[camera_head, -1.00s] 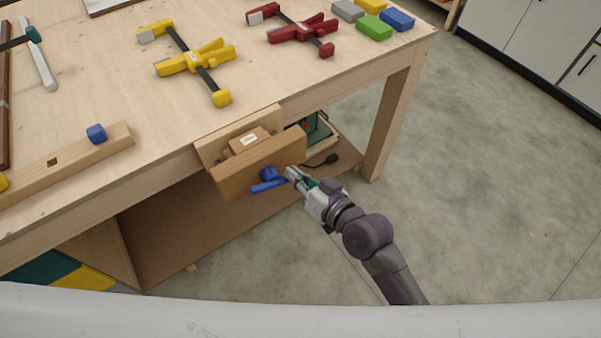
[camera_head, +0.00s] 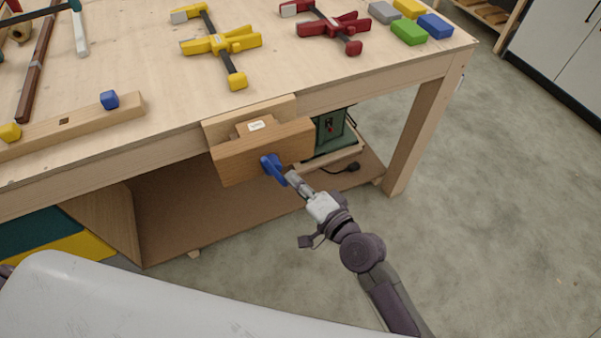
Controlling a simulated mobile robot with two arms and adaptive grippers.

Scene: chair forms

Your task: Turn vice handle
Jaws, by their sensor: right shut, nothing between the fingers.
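The wooden vice (camera_head: 245,161) is mounted on the front edge of the workbench. Its blue handle (camera_head: 273,169) sticks out from the front jaw and slants down to the right. My right gripper (camera_head: 291,178) is shut and empty, with its fingertips right beside the handle's lower end. I cannot tell whether they touch it. My left gripper is not in view.
The workbench top (camera_head: 150,60) holds a yellow clamp (camera_head: 222,43), a red clamp (camera_head: 333,27) and several coloured blocks (camera_head: 423,29). A green machine (camera_head: 331,132) stands on the shelf below. The floor at the right is clear.

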